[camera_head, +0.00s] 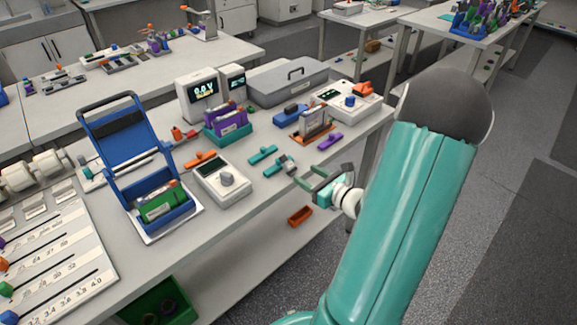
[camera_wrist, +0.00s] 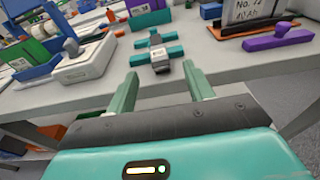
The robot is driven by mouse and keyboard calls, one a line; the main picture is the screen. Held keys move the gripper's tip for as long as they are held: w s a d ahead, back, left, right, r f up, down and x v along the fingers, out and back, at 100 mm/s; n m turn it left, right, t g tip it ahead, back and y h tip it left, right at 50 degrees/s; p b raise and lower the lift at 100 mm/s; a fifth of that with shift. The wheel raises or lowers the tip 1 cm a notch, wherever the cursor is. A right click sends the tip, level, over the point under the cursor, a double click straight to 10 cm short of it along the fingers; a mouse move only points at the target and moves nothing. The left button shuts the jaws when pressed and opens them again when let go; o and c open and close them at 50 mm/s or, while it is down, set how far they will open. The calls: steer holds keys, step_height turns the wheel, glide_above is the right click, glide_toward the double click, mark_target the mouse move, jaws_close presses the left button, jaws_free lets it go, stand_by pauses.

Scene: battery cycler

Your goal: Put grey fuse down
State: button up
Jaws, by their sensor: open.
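A small grey fuse (camera_wrist: 160,64) with a pale label lies near the table's front edge in the wrist view, with teal arms sticking out on both sides behind it. In the head view the same grey and teal piece (camera_head: 279,166) lies just left of my gripper (camera_head: 318,182). My gripper also shows in the wrist view (camera_wrist: 161,75), with its two green fingers apart and nothing held between them. The grey fuse is just beyond the fingertips, roughly centred between them. I cannot tell any exact gap.
A separate teal fuse (camera_head: 263,154) lies behind. The table edge is close to my gripper.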

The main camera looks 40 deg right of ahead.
mark_target(290, 165)
steer(key=w, duration=0.5)
steer(key=w+f, duration=0.1)
steer(key=w, duration=0.1)
steer(key=shift+w+a, duration=0.2)
steer(key=shift+w, duration=0.2)
jaws_close()
steer(key=shift+r, duration=0.1)
